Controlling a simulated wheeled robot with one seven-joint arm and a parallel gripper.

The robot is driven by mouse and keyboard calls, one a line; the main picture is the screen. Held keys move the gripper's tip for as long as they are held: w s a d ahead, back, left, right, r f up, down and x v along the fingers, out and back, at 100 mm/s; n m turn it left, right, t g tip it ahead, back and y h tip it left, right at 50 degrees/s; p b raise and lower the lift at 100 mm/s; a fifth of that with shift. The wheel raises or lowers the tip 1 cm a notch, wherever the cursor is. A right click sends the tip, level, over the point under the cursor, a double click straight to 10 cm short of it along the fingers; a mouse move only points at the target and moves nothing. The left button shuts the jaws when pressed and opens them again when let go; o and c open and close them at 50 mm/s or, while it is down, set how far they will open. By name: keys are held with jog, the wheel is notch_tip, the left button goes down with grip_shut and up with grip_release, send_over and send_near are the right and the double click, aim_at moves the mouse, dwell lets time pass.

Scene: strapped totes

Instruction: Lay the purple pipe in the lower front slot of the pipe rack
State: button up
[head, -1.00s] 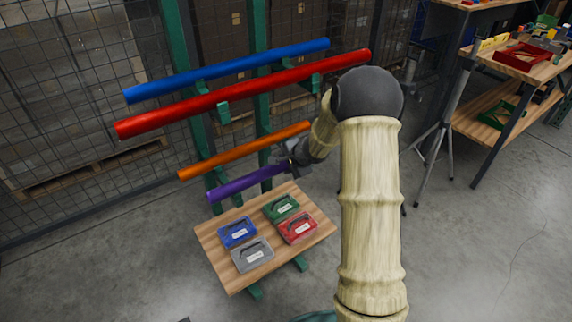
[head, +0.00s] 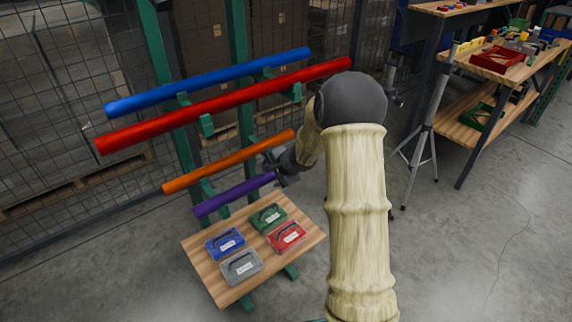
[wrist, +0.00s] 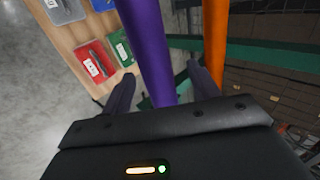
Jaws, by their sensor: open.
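The purple pipe (head: 235,194) lies slanted at the lower front of the green pipe rack (head: 237,60), in front of and below the orange pipe (head: 228,160). It appears to rest on the rack's lower arm, though the contact is partly hidden. My gripper (head: 273,170) is at the pipe's right end, with its fingers spread. In the wrist view, the purple pipe (wrist: 148,45) runs between the open fingers of my gripper (wrist: 160,72), with gaps on both sides. The orange pipe (wrist: 215,45) passes just outside the right finger.
The blue pipe (head: 205,83) and red pipe (head: 225,103) lie on the rack's upper arms. A low wooden board (head: 212,280) below holds several small cases. A tripod (head: 424,140) and workbench (head: 500,75) stand at the right. Open floor lies between.

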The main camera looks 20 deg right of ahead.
jog(key=p+v, duration=0.3)
jog(key=v, duration=1.3)
jog(key=s+a+f+n+g+h, duration=0.1)
jog(key=s+a+n+g, duration=0.25)
jog(key=s+n, duration=0.5)
jog(key=s+a+f+n+g+h, duration=0.15)
jog(key=s+a+n, duration=0.4)
jog(key=s, duration=0.55)
jog(key=w+p+v, duration=0.2)
jog(key=p+v, duration=0.8)
jog(key=p, duration=0.1)
jog(key=w+r+p+v, duration=0.1)
jog(key=w+p+v, duration=0.2)
jog(key=p+v, duration=0.8)
jog(key=shift+r, duration=0.35)
